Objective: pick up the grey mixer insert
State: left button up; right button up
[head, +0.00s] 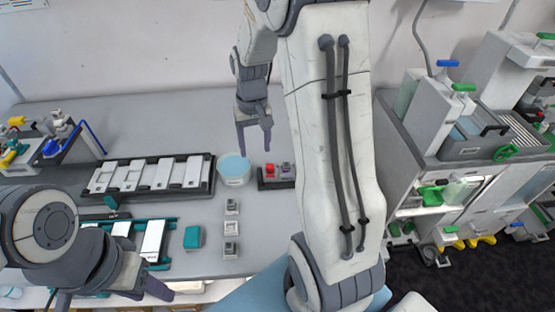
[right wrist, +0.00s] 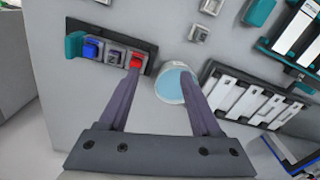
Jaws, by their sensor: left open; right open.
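A small black rack (head: 265,184) holds a red insert (head: 269,169) and other inserts. In the right wrist view, a grey insert (right wrist: 115,55) sits in the rack (right wrist: 150,66) between a blue insert (right wrist: 92,49) and the red one (right wrist: 136,61). I cannot tell for sure that this grey insert is the mixer insert. My right gripper (head: 254,150) is open and empty, pointing down above the table near the rack and the bowl; its fingers (right wrist: 164,88) also show in the wrist view. My left gripper (head: 155,294) is open at the lower left, far from the rack.
A white bowl (head: 234,181) of blue liquid stands left of the rack. Small grey blocks (head: 231,228) stand in a column in front. A black tray of white parts (head: 208,188) and a teal block (head: 193,238) lie left. A white machine (head: 430,125) stands right.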

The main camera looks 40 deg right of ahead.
jog(key=d+f+m, duration=0.3)
jog(key=d, duration=0.7)
jog(key=p, duration=0.1)
send_over(286, 164)
jog(key=f, duration=0.4)
jog(key=shift+s, duration=0.25)
jog(key=shift+f, duration=0.35)
jog(key=shift+f+p, duration=0.55)
jog(key=shift+p, duration=0.15)
notch_tip(286, 164, down, 3)
jog(key=shift+w+f+p, duration=0.15)
jog(key=shift+f+p, duration=0.05)
jog(key=shift+p, duration=0.55)
jog(key=shift+f, duration=0.5)
grip_shut()
